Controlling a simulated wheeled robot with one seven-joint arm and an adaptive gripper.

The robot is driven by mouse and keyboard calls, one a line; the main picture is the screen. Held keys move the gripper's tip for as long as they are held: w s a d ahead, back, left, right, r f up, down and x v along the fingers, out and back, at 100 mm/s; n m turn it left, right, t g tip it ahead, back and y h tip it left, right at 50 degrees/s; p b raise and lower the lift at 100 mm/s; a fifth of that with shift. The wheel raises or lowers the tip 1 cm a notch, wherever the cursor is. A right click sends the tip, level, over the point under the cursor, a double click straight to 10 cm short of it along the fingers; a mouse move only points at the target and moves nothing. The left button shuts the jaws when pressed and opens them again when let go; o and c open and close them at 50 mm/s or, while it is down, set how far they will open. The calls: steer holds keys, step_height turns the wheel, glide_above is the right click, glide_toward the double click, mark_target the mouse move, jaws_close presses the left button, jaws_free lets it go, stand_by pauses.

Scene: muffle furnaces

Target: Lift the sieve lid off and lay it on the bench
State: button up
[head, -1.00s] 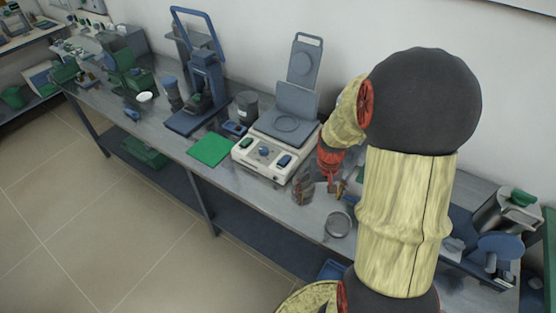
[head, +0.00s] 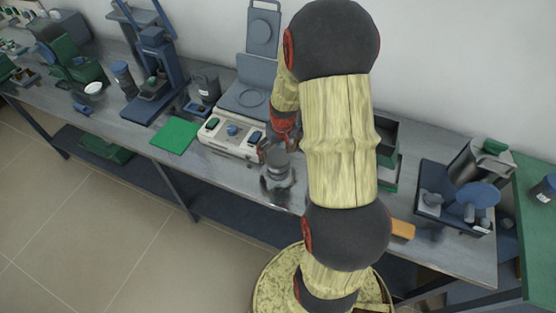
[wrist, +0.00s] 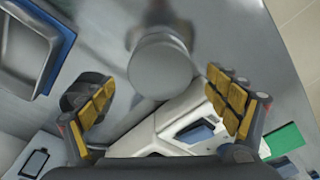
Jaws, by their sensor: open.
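The sieve stack (head: 278,172) stands upright on the bench (head: 225,180) in front of the white balance, just below my gripper in the head view. It is a grey metal cylinder. In the wrist view a round, flat grey top, which looks like the sieve lid (wrist: 160,68), lies beyond and between my fingertips. My gripper (wrist: 162,84) is open, with one tan-padded finger on each side and nothing held. No contact with the lid is visible. In the head view my gripper (head: 280,138) is small and partly hidden by my arm.
The white balance (head: 228,142) with its grey pan stands close behind the stack. A green mat (head: 175,136) lies left of it. A blue tray with grey parts (head: 455,210) is at the right. Bare bench shows left of the stack; my arm hides the bench to its right.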

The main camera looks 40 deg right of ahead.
steer(key=shift+f, duration=0.75)
steer(key=shift+c, duration=0.5)
steer(key=c, duration=1.1)
steer(key=shift+c, duration=0.3)
